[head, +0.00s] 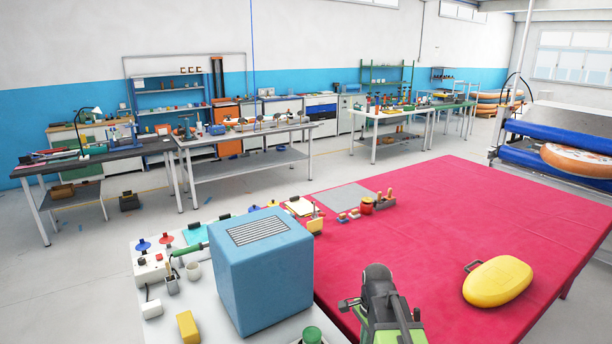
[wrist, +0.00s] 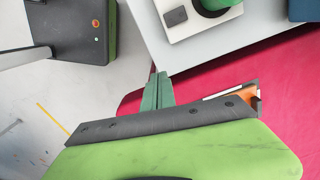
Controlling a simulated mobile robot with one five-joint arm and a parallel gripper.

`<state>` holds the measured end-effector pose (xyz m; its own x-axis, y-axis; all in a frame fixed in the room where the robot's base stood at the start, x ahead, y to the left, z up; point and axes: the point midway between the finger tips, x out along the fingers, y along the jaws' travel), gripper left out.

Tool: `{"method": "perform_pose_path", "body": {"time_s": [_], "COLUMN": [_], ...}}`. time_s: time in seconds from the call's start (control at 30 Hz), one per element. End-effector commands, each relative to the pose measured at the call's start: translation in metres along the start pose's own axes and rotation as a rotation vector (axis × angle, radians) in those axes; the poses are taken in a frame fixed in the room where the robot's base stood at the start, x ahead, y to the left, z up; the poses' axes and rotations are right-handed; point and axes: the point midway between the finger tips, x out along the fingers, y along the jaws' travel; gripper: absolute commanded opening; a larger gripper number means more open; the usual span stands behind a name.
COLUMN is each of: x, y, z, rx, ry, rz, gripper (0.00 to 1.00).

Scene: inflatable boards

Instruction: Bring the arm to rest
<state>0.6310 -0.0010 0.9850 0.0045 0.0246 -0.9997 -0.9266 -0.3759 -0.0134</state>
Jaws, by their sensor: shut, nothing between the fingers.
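My gripper (wrist: 158,78) shows in the wrist view as narrow teal-green fingers pressed together, with nothing between them. They stick out past a dark plate and a green body panel of mine. In the head view my gripper (head: 346,304) is at the lower middle, beside my dark grey and green arm. The arm is raised in front of the near edge of the pink-red table (head: 470,225). How far the fingers are above the table cannot be told.
A blue box (head: 262,275) stands on the white bench just left of my arm. A yellow oval case (head: 498,281) lies on the pink table to the right. Several small tools lie near the table's far left edge. Much of the table is clear.

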Motion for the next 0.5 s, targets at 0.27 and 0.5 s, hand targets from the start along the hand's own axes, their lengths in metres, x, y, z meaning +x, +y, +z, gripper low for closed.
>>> {"method": "perform_pose_path", "body": {"time_s": [0.27,0.5], "x": [0.003,0.003], "y": [0.054,0.052], "z": [0.025,0.023], "rx": [-0.920,-1.188], "ry": [0.013,0.011], "rz": [0.022,0.026], "gripper": [0.00,0.00]}}
